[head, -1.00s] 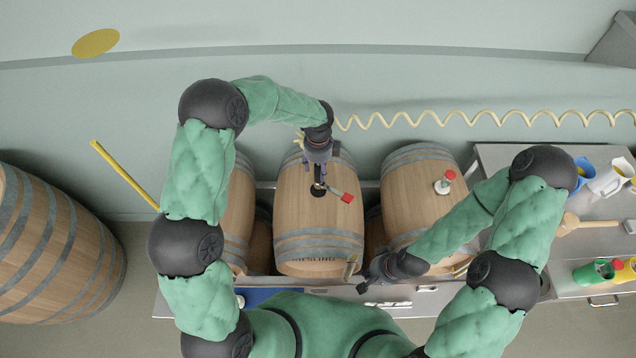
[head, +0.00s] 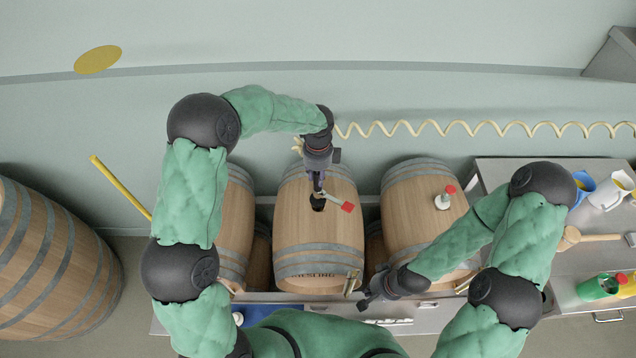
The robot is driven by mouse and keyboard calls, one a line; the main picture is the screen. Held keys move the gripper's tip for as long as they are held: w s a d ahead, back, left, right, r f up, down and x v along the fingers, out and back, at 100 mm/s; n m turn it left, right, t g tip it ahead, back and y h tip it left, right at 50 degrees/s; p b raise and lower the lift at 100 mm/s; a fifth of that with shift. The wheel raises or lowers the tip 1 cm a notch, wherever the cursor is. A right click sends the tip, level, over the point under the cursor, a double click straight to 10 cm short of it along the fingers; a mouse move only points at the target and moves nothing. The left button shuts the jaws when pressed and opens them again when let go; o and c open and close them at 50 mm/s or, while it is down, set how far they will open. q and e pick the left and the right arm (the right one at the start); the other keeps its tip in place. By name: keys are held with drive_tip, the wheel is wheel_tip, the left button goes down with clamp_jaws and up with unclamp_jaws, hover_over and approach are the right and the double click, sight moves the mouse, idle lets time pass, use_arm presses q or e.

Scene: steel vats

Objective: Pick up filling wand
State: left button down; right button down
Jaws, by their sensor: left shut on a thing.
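The filling wand (head: 333,199) has a pale metal body and a red end (head: 347,207). It is at the top of the middle barrel (head: 300,235), beside the dark bung hole (head: 318,204). My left gripper (head: 318,187) is shut on the wand and points down at the barrel's top. The fingers hide part of the wand, and I cannot tell how far its lower end is in the hole. My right gripper (head: 368,296) is low, near the front of the barrels, away from the wand. Its fingers are too small and dark to read.
A coiled yellow hose (head: 480,128) runs along the wall to the right. The right barrel (head: 415,205) carries a white and red fitting (head: 445,198). A steel table (head: 520,160) with jugs and a mallet stands right. A large barrel (head: 50,255) stands left.

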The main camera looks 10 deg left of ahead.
use_arm(q)
wheel_tip(320, 180, up, 15)
drive_tip(key=b, duration=0.1)
drive_tip(key=shift+f, duration=0.2)
drive_tip(key=c, duration=1.9)
unclamp_jaws()
clamp_jaws()
drive_tip(key=shift+s+f, duration=0.1)
